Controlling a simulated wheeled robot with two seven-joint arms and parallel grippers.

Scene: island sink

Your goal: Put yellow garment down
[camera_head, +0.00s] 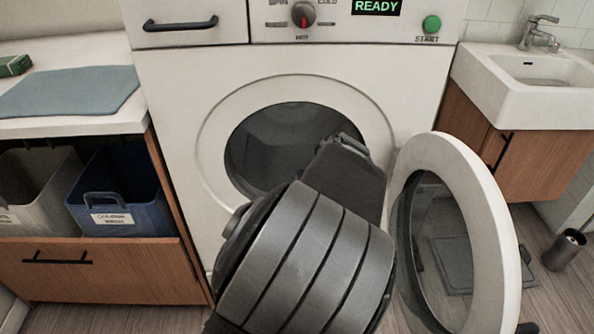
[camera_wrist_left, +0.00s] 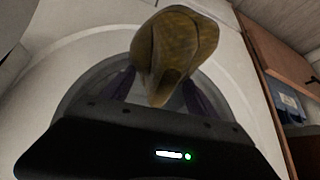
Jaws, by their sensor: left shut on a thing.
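The yellow garment (camera_wrist_left: 178,50) is a bunched, mustard-coloured bundle in the left wrist view. My left gripper (camera_wrist_left: 160,88) is shut on it, with dark fingers on both sides. The washing machine (camera_head: 170,110) stands in the middle of the head view with its round drum opening (camera_head: 255,150) uncovered. My left arm reaches up in front of this opening and covers its lower right part. The garment and the fingertips are hidden in the head view. The wrist view shows the garment in front of the opening; its depth is unclear. My right gripper is not in view.
The washer door (camera_head: 487,220) hangs open at the right, close to my arm. A white sink (camera_head: 520,95) stands farther right. At the left are a counter with a folded blue cloth (camera_head: 70,92), and a blue bin (camera_head: 140,175) beside a grey bin (camera_head: 40,185).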

